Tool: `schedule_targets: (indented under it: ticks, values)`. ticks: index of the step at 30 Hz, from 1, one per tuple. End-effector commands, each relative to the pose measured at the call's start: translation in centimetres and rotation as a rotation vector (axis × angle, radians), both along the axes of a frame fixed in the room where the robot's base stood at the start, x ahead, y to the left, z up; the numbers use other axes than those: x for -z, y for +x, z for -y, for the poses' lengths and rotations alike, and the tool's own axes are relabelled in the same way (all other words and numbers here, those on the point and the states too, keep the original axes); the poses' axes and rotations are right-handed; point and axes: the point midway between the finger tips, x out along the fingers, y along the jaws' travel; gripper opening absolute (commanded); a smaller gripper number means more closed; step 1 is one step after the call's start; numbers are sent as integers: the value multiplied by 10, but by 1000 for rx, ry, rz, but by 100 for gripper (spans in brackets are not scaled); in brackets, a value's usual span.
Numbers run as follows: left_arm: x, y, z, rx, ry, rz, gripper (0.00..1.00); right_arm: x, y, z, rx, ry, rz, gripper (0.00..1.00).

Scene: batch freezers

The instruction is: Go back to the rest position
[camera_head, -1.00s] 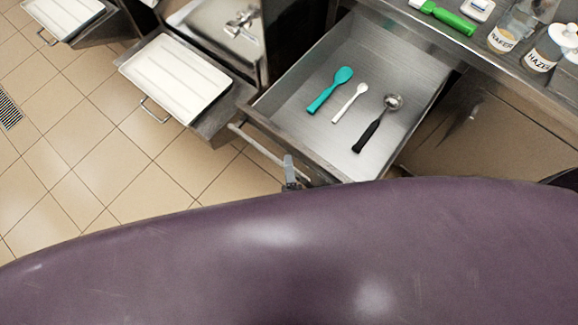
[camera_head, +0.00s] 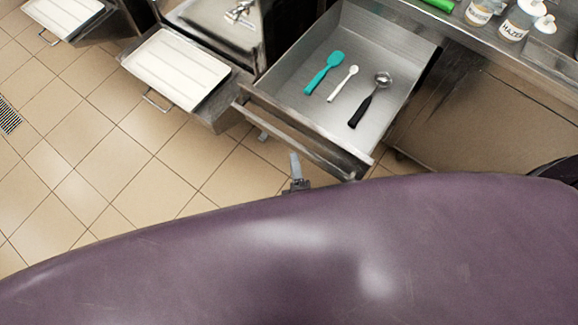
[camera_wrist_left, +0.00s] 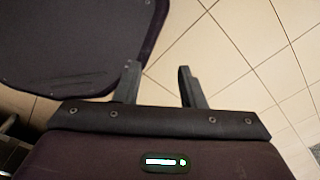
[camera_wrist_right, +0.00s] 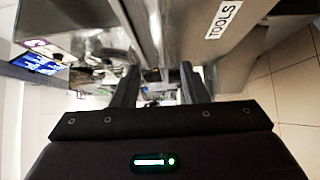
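My right gripper (camera_head: 295,170) shows in the head view just past the purple body part of mine, beside and apart from the front of the open drawer (camera_head: 310,135). In the right wrist view my right gripper (camera_wrist_right: 155,80) has its two fingers apart with nothing held; a drawer front labelled TOOLS (camera_wrist_right: 222,20) lies beyond them. My left gripper (camera_wrist_left: 158,82) shows in the left wrist view, fingers apart and empty above floor tiles. The left gripper is not visible in the head view.
The drawer holds a teal spatula (camera_head: 324,72), a white spoon (camera_head: 343,84) and a black-handled scoop (camera_head: 370,100). Left of it is a white tray (camera_head: 175,68) on a pulled-out shelf. Labelled bottles (camera_head: 520,20) stand on the counter. Tiled floor (camera_head: 110,150) at left is clear.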

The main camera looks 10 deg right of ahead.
Motion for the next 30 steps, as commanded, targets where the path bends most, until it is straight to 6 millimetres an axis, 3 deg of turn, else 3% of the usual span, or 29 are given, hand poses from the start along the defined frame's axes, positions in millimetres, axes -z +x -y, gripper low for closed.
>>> schedule_targets:
  ticks: [7, 15, 21, 23, 26, 30]
  values:
    - [0, -10, -4, 1, 5, -14, 36, 0, 2, 4, 0, 0, 1, 40]
    - [-4, 22, 4, -1, -6, 32, 36, 0, 2, 4, 0, 0, 1, 40]
    - [-3, 17, 4, -2, -6, 24, 36, 6, 1, 4, -4, 15, -15, 40]
    - [-2, 12, 4, -2, -6, 17, 36, 20, 0, 7, -11, 51, -52, 40]
    - [-2, 6, 4, -1, -5, 8, 36, 65, -7, 16, -22, 173, -182, 40]
    - [-1, 3, 3, -1, -4, 4, 36, 159, -39, 42, 40, 439, -471, 40]
